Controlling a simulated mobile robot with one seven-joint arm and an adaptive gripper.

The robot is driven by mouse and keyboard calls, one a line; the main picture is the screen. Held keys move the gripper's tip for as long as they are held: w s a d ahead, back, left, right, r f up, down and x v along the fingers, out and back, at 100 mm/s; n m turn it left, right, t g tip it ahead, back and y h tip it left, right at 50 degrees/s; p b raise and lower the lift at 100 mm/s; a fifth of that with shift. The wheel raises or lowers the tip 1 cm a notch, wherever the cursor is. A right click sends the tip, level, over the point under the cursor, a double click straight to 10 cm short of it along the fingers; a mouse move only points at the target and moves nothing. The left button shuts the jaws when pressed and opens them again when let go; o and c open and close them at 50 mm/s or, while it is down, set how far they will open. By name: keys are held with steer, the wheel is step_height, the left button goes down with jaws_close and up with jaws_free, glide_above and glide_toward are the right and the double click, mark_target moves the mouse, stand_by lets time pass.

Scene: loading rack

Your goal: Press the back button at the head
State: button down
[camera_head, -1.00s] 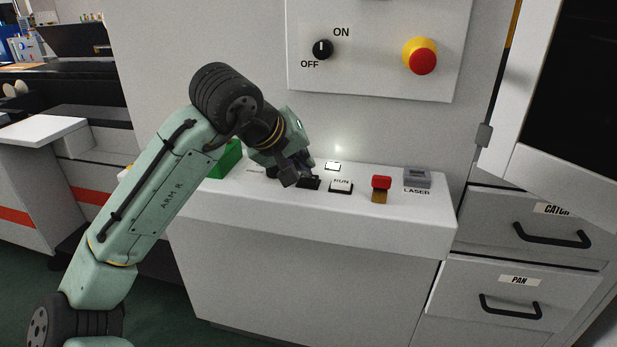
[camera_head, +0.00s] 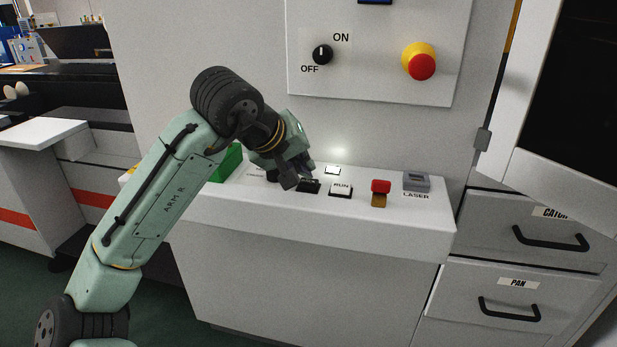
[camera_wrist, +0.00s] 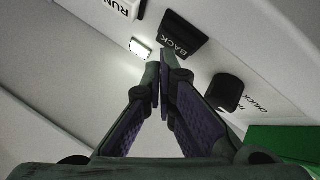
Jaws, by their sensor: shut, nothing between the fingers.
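The black back button (camera_head: 309,187) sits on the white console top, left of the RUN button, partly behind my gripper in the head view. In the wrist view its BACK label shows (camera_wrist: 180,42), just past my fingertips. My gripper (camera_head: 303,168) is shut and empty, angled down just above and beside the button. In the wrist view its fingertips (camera_wrist: 160,62) meet close to the button's near edge; a small gap seems to show, but I cannot tell the exact distance.
The white RUN button (camera_head: 340,191), a small lit white square (camera_head: 332,170), a red switch (camera_head: 380,187) and a grey LASER box (camera_head: 416,181) stand to the right. A black chuck control (camera_wrist: 225,92) and a green block (camera_wrist: 284,138) lie on the other side.

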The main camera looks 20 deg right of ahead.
mark_target(304, 181)
steer(key=shift+r, duration=0.4)
step_height(304, 181, up, 5)
steer(key=p, duration=0.5)
steer(key=shift+r, duration=0.1)
stand_by(0.6)
